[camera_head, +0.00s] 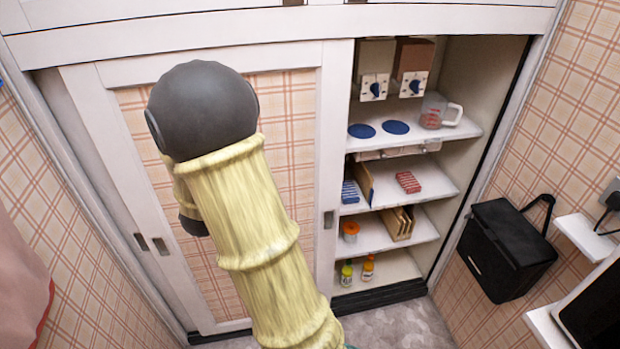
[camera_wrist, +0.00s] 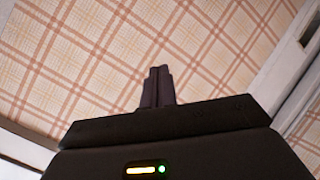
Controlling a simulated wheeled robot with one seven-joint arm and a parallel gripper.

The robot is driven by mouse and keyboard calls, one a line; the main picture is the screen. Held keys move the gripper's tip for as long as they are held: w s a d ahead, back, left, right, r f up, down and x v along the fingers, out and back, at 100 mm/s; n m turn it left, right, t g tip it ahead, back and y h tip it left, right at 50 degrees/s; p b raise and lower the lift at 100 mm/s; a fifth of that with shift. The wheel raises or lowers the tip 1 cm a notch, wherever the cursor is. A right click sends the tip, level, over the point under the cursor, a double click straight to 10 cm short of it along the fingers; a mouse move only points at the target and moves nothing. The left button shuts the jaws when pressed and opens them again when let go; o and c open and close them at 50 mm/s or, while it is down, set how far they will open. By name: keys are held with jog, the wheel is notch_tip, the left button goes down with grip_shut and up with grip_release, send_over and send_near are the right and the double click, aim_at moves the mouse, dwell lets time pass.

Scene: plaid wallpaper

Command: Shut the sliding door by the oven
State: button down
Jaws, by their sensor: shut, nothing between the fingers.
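A white-framed sliding door with a plaid panel (camera_head: 290,120) covers the middle of a built-in cupboard in the head view. Its right stile has a small recessed pull (camera_head: 328,220). To its right the cupboard stands open, with shelves (camera_head: 430,180) showing. Two more pulls (camera_head: 150,244) sit close together at the left, where door frames overlap. My arm hides part of the panel, and my gripper cannot be made out there. In the wrist view my gripper (camera_wrist: 158,85) is shut and empty, facing a plaid surface (camera_wrist: 130,40). White framing (camera_wrist: 290,75) runs along the right there. Contact cannot be told.
The shelves hold a glass mug (camera_head: 437,112), blue discs (camera_head: 378,129), small boxes and bottles (camera_head: 367,268). A black bag-like box (camera_head: 505,250) hangs at the right wall, near a white ledge (camera_head: 585,238) and a black-fronted appliance (camera_head: 598,315). Grey floor (camera_head: 400,325) shows below the cupboard.

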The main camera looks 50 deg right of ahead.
jog(key=s+d+f+g+h+b, duration=0.3)
jog(key=s+d+g+h+b, duration=0.2)
jog(key=d+h, duration=0.4)
jog(key=shift+s+d+f+g, duration=0.2)
jog(key=shift+s+d+g, duration=0.4)
jog(key=shift+s+d, duration=0.35)
jog(key=shift+w+d, duration=0.15)
jog(key=shift+w, duration=0.05)
jog(key=p, duration=0.1)
send_near(318, 156)
jog(key=w+d, duration=0.2)
jog(key=w, duration=0.1)
jog(key=shift+d, duration=0.1)
jog(key=d, duration=0.1)
jog(key=s+d, duration=0.2)
jog(key=shift+d+f+p, duration=0.15)
jog(key=shift+d+p, duration=0.1)
jog(key=shift+p, duration=0.15)
jog(key=shift+w+d+n, duration=0.1)
jog(key=shift+d+n, duration=0.05)
jog(key=shift+n, duration=0.15)
